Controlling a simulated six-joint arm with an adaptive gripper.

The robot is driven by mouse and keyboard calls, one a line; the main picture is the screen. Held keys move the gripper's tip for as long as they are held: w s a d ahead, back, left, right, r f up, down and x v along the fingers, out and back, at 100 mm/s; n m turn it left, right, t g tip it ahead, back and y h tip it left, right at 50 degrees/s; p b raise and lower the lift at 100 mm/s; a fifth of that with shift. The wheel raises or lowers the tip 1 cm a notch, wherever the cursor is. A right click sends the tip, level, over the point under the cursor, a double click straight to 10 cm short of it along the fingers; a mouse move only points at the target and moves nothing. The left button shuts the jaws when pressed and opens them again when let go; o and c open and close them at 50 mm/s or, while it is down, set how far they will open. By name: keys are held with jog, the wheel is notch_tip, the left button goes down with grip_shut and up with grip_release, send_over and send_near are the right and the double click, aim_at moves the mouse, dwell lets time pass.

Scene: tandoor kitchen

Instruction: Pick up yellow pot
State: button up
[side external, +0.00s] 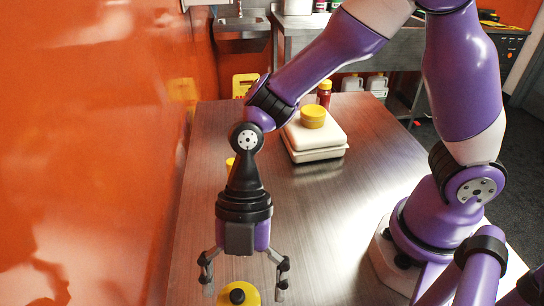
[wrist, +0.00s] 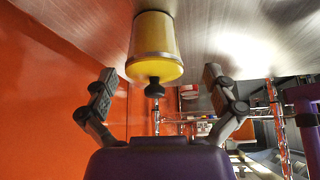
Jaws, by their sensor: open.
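The yellow pot (side external: 238,294) has a black knob on top and stands on the metal table, cut off by the bottom edge of the side view. In the wrist view the pot (wrist: 155,40) shows its yellow side, a metallic band and the black knob. My gripper (side external: 245,287) points down above the pot, its two fingers spread wide on either side. In the wrist view my gripper (wrist: 158,82) is open and empty, with the knob between the fingers. The fingers appear apart from the pot.
A white box (side external: 316,140) bears a yellow round container (side external: 313,117), with a red bottle (side external: 324,93) behind it. Another yellow thing (side external: 230,163) is partly hidden behind my wrist. An orange wall (side external: 90,150) runs along the left.

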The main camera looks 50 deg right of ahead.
jog(key=x, duration=0.4)
jog(key=shift+w+a+f, duration=0.1)
jog(key=shift+a+f, duration=0.15)
jog(key=shift+a, duration=0.1)
jog(key=c, duration=1.4)
jog(key=shift+r, duration=0.15)
jog(key=shift+r, duration=0.8)
jog(key=r, duration=0.2)
jog(key=shift+s+r, duration=0.3)
jog(key=shift+r, duration=0.05)
jog(key=s+r, duration=0.2)
jog(key=s, duration=0.1)
jog(key=s+r, duration=0.2)
jog(key=s, duration=0.2)
jog(key=s+r, duration=0.2)
jog(key=s, duration=0.2)
jog(key=shift+a+r, duration=0.2)
jog(key=shift+a, duration=0.05)
